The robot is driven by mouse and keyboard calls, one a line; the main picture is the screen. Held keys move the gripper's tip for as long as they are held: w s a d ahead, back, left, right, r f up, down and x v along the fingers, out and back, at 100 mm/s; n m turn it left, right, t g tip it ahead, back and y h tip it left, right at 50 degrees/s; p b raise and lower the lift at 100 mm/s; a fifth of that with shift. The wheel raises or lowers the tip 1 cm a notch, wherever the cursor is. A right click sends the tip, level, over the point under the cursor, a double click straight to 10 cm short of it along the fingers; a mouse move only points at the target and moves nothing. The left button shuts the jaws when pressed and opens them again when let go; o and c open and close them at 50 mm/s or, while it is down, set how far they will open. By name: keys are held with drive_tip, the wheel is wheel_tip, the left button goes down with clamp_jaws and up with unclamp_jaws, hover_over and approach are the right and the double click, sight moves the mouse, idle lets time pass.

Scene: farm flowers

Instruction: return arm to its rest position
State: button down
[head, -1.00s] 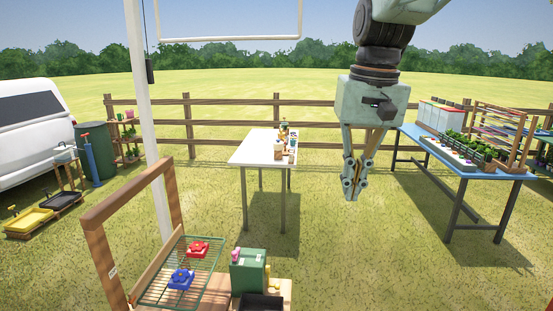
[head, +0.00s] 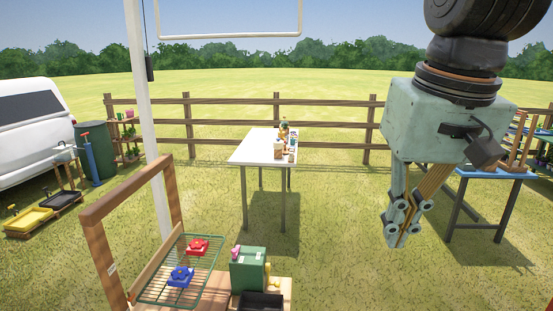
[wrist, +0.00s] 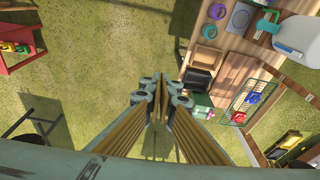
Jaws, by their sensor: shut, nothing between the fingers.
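My gripper (head: 403,240) hangs down at the right of the head view, its fingers together with nothing between them. In the wrist view my gripper (wrist: 161,84) points down over the grass. There its fingertips are left of the wooden bench, apart from it as far as I can tell.
A wooden bench holds a green rack (head: 172,287) with a red and a blue item, and a green box (head: 248,270). A white table (head: 252,152) stands behind. A white post (head: 150,130) rises at left. Grass between the bench and blue table is clear.

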drive_tip(key=s+f, duration=0.3)
drive_tip(key=s, duration=0.4)
drive_tip(key=s+d+f+t, duration=0.1)
drive_tip(key=s+f, duration=0.2)
drive_tip(key=s, duration=0.4)
drive_tip(key=shift+s+d+b, duration=0.3)
drive_tip(key=shift+s+b, duration=0.05)
drive_tip(key=shift+b, duration=0.05)
drive_tip(key=c, duration=3.4)
unclamp_jaws()
drive_tip(key=shift+r, duration=0.1)
